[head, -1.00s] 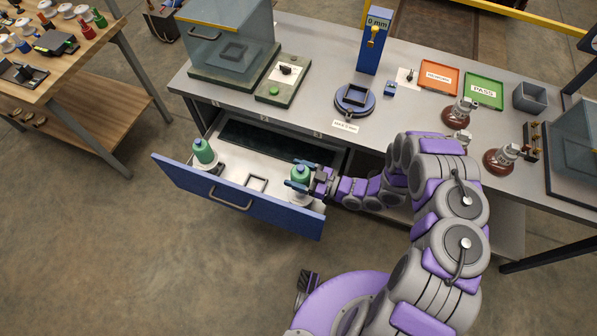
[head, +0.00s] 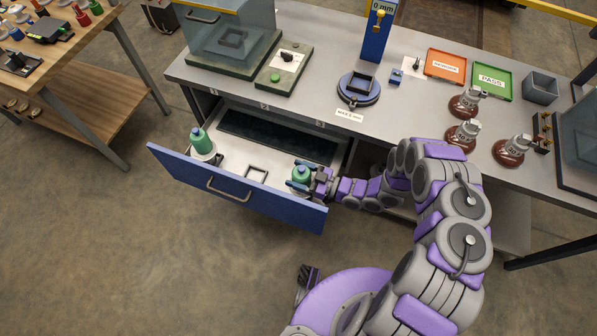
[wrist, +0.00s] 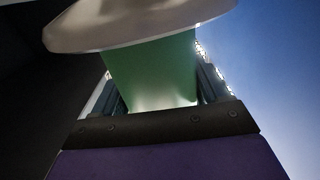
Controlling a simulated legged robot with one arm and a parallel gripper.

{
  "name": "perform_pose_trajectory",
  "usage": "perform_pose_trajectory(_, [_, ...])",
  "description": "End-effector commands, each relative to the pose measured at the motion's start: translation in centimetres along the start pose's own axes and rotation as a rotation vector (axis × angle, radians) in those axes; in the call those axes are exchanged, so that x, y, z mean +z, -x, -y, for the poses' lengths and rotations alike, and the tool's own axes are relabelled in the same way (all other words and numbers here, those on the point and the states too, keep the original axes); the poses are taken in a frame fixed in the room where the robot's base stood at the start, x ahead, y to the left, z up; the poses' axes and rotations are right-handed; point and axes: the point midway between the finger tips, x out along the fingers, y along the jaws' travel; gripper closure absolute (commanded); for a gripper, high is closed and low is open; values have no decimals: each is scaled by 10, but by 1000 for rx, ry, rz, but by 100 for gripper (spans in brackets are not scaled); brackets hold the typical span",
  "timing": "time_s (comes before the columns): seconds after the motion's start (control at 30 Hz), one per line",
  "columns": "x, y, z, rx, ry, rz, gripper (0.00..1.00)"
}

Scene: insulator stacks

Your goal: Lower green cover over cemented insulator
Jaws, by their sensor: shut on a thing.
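My gripper (head: 302,186) is shut on a green cover (head: 301,174) at the right end of the open blue drawer (head: 235,193). In the wrist view the green cover (wrist: 152,72) is between the two fingers, next to a pale round disc (wrist: 130,24). Whether an insulator is inside the cover is hidden, and so is whether its rim touches what is under it. A second green cover (head: 199,138) stands on a white round base at the drawer's left end.
An empty dark square frame (head: 257,175) lies between the covers in the drawer. On the grey bench stand brown insulators (head: 512,148), a blue round fixture (head: 358,90), an orange tray (head: 446,65) and a green PASS tray (head: 491,81). The drawer's blue front wall is close to my gripper.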

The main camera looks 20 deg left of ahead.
Motion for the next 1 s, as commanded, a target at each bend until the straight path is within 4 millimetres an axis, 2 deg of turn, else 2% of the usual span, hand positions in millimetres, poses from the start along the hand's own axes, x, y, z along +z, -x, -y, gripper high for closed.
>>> perform_pose_trajectory(0.37, [5,0,0,0,0,-1,56])
perform_pose_trajectory(0.4, [5,0,0,0,0,-1,25])
perform_pose_trajectory(0.6, [5,0,0,1,0,-1,6])
perform_pose_trajectory(0.67, [5,0,0,1,0,-1,0])
perform_pose_trajectory(1.0, [5,0,0,1,0,-1,0])
